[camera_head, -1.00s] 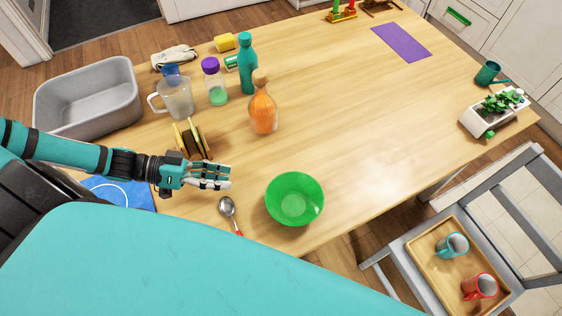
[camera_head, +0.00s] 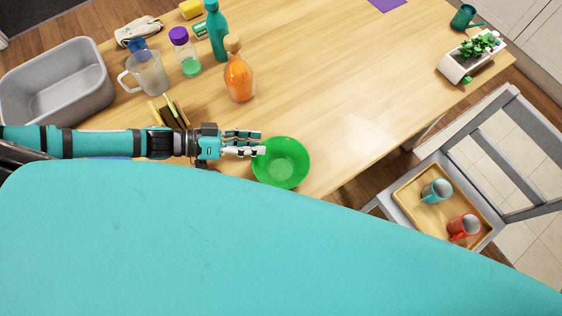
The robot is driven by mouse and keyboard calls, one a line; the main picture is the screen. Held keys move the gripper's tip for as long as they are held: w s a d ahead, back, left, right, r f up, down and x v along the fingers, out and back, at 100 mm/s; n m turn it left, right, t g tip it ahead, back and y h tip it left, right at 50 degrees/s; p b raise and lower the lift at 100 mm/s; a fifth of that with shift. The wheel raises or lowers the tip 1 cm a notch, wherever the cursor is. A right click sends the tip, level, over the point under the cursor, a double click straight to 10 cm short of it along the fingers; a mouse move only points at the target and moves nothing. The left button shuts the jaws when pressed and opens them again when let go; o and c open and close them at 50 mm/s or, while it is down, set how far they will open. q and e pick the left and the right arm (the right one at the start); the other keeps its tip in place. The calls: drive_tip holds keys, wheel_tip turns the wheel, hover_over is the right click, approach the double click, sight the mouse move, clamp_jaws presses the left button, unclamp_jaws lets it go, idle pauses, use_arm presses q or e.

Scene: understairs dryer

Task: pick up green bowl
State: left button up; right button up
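The green bowl (camera_head: 284,164) stands upright and empty on the wooden table near its front edge. My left gripper (camera_head: 257,144) reaches in from the left, with its fingertips at the bowl's left rim. The fingers look spread, with gaps between them, and nothing shows between them. I cannot tell whether they touch the rim. My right gripper is not in view.
An orange bottle (camera_head: 239,77), a teal bottle (camera_head: 216,34), a purple-capped bottle (camera_head: 185,54) and a glass jug (camera_head: 147,74) stand behind my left arm. A grey bin (camera_head: 58,92) is far left. The table right of the bowl is clear.

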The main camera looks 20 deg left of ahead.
sight(268, 141)
use_arm(q)
drive_tip(key=x, duration=0.2)
drive_tip(key=w+p+x, duration=0.1)
drive_tip(key=x, duration=0.1)
drive_tip(key=shift+r, duration=0.15)
drive_tip(key=shift+w+d+f, duration=0.15)
drive_tip(key=shift+d+f, duration=0.05)
drive_tip(key=shift+d, duration=0.15)
clamp_jaws()
